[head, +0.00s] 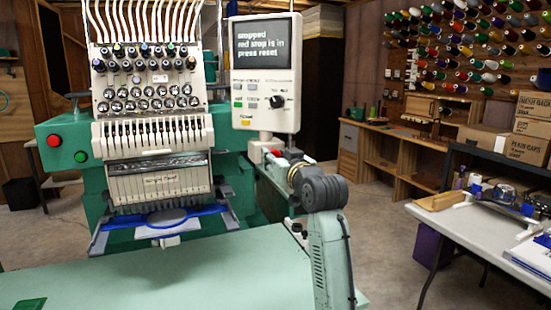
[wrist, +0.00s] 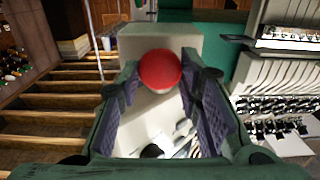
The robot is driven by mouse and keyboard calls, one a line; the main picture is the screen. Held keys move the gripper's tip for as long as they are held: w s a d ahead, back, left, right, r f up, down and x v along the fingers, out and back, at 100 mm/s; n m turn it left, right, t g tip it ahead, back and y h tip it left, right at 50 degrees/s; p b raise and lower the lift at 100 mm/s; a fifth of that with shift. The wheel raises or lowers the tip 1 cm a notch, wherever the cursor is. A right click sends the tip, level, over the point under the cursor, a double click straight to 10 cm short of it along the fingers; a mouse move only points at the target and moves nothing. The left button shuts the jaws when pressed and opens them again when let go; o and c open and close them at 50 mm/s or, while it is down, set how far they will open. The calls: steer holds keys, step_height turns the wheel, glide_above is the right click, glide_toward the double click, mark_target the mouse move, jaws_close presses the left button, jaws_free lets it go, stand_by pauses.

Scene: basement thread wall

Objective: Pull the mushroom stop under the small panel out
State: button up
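The red mushroom stop (wrist: 160,70) sits on the face of a pale box (wrist: 150,42) in the wrist view. In the head view the stop (head: 277,152) is a small red spot under the small panel (head: 265,75), partly hidden by my gripper (head: 284,158). The panel's screen reads "stopped, red stop is in, press reset". My gripper (wrist: 164,84) is open, with one dark padded finger on each side of the stop. A narrow gap shows on both sides of the red cap. I cannot tell how deep the fingertips reach around it.
The green embroidery machine (head: 155,110) stands to the left, with another red button (head: 54,141) on its left box. The green table (head: 170,275) spreads in front. A white table (head: 480,235) with tools stands at the right. Open floor lies between.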

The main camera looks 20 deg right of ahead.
steer(key=o, duration=0.4)
steer(key=shift+s, duration=0.1)
steer(key=s, duration=1.2)
steer(key=shift+d, duration=0.2)
